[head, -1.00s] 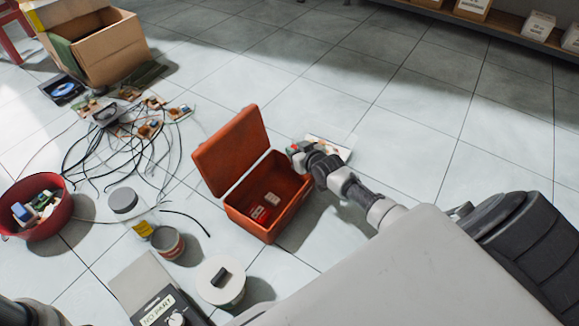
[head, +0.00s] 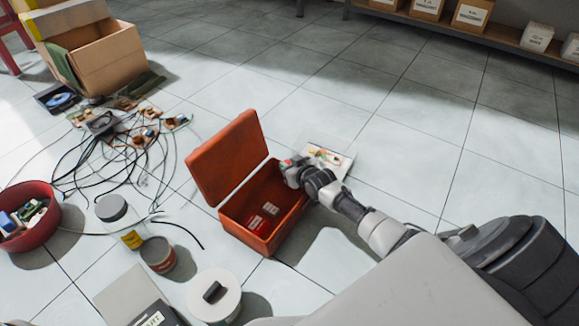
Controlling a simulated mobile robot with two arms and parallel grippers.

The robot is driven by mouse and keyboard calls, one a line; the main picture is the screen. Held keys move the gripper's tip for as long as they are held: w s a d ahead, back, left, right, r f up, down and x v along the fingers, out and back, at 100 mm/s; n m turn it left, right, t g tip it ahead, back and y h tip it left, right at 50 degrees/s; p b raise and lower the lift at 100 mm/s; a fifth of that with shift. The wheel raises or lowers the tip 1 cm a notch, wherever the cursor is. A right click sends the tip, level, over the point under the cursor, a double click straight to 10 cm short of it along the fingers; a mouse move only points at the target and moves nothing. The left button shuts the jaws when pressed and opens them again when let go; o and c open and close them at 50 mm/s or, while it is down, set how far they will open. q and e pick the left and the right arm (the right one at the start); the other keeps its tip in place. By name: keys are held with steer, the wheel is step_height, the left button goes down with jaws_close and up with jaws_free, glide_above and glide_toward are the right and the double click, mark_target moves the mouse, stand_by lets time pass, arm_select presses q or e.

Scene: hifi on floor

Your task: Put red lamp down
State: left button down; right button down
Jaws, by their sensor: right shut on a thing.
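My right gripper (head: 288,168) is at the right rim of an open orange-red box (head: 240,228), by the inner right corner. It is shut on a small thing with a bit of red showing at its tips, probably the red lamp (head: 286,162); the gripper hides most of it. I cannot tell whether the lamp touches anything beneath. A white board (head: 338,160) with small coloured parts lies on the floor just behind the gripper. Red and pale small items (head: 258,224) lie inside the box. My left gripper is not in view.
Left of the box are a grey-lidded jar (head: 111,207), a tin (head: 157,254), a white round container (head: 228,302) and a red bowl (head: 42,236). Black cables (head: 90,165) spread over the floor behind. A cardboard box (head: 97,62) stands far left. Tiled floor at right is clear.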

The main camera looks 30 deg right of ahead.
steer(key=shift+f+b, duration=0.35)
steer(key=shift+f, duration=0.2)
